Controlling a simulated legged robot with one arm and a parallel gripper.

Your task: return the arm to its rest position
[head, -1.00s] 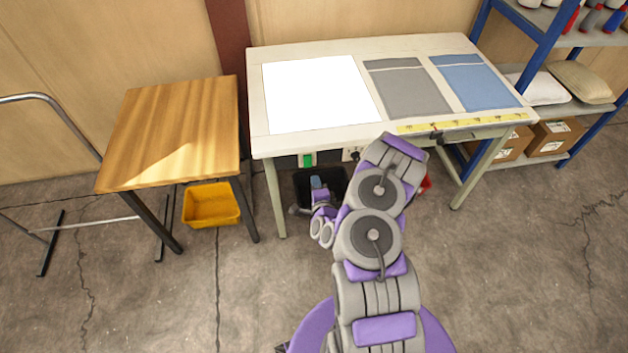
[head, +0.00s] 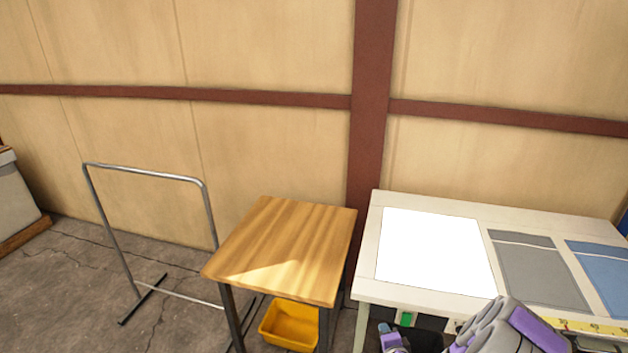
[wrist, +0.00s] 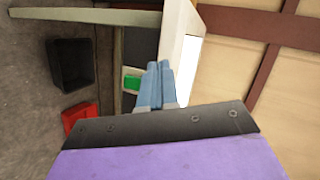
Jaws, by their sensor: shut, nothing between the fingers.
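My arm shows at the bottom right of the head view, folded in front of the white table (head: 400,298). My gripper (wrist: 160,72) shows in the wrist view with its two blue-grey fingers together and nothing between them. In the head view only a small part of it shows at the bottom edge. The gripper points toward the underside and front edge of the white table, apart from it as far as I can tell.
A wooden table (head: 285,245) stands left of the white table, with a yellow bin (head: 290,326) below. A metal rail frame (head: 145,170) stands further left. A black bin (wrist: 70,62) and a red bin (wrist: 80,117) are on the floor. Open floor lies at the left.

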